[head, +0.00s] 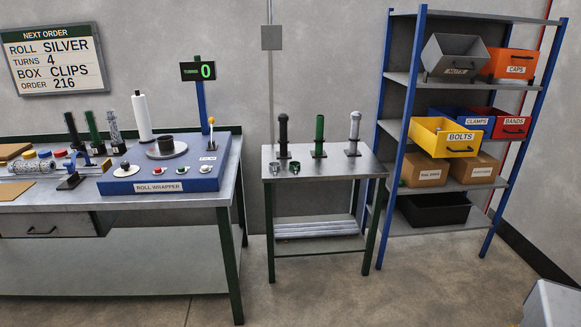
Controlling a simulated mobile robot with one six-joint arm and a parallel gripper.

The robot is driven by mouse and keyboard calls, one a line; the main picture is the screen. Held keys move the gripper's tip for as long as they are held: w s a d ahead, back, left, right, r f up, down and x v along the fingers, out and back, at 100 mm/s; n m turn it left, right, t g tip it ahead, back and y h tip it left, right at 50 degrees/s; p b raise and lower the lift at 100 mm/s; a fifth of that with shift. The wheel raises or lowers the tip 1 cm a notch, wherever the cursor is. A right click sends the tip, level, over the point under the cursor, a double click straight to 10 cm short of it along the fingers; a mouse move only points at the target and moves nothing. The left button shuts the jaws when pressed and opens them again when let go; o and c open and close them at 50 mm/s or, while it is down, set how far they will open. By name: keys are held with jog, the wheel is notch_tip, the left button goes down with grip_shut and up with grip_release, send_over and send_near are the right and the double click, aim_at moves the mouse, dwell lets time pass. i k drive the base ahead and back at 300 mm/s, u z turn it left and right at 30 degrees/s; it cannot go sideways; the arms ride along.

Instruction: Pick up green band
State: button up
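A small dark green ring, seemingly a green band (294,168), lies near the front left of the small metal table (340,174). A similar dark grey-green ring (274,167) lies just left of it. Behind them a green upright post (320,132) stands on a dark base, between a black post (283,132) and a silver post (354,130). I cannot tell whether the posts carry stacked bands. My gripper is not in view.
A workbench (225,160) with a blue roll wrapper (165,180) stands at left. A shelf rack (400,77) at right holds bins, including a red one labelled BANDS (513,126). Floor in front of the small table is clear. A grey box-like shape (553,305) fills the bottom right corner.

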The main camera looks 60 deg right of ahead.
aim_at(294, 162)
jog(key=z, duration=0.05)
jog(key=i, duration=1.6)
jog(key=z, duration=1.45)
jog(key=k, duration=0.7)
jog(key=z, duration=0.25)
